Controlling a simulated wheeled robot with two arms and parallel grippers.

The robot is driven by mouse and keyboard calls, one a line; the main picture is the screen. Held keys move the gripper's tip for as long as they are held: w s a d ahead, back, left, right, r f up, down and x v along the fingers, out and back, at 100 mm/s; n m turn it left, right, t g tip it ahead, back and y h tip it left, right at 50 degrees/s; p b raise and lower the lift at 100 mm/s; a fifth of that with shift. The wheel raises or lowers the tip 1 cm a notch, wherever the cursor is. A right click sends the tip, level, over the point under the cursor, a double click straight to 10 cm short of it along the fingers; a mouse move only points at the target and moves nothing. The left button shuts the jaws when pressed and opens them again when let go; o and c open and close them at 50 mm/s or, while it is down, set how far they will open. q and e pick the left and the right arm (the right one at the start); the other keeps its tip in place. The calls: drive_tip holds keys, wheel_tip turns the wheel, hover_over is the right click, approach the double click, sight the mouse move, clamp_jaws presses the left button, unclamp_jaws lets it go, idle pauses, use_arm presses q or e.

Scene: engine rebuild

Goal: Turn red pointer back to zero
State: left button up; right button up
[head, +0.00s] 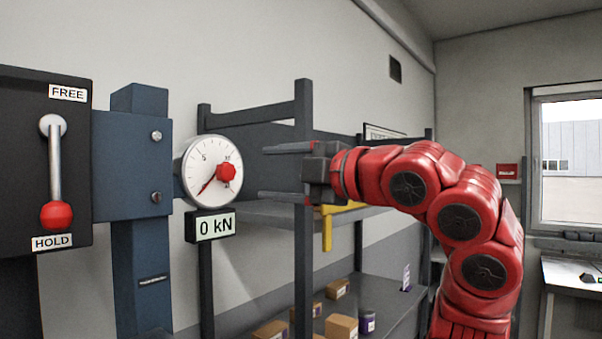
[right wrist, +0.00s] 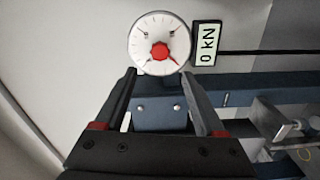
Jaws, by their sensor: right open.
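The round white gauge (head: 190,165) is on the left side of the head view. Its thin red pointer (head: 207,186) points to the lower left of the dial, and a red knob (head: 226,172) sits at its front. The display (head: 211,225) below reads "0 kN". My right gripper (head: 264,173) is open and empty, to the right of the knob and apart from it, fingers aimed at it. In the right wrist view the knob (right wrist: 160,51) lies just beyond and between the open fingertips (right wrist: 155,73). My left gripper is not in view.
A lever with a red ball (head: 56,215) hangs down at the HOLD label on a dark panel at the left. A blue steel frame (head: 140,200) stands beside the gauge. A shelf rack (head: 303,240) with several boxes is behind my right gripper.

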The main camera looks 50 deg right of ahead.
drive_tip(key=s, duration=0.5)
drive_tip(key=shift+s+d, duration=0.15)
drive_tip(key=shift+f, duration=0.1)
idle(0.3)
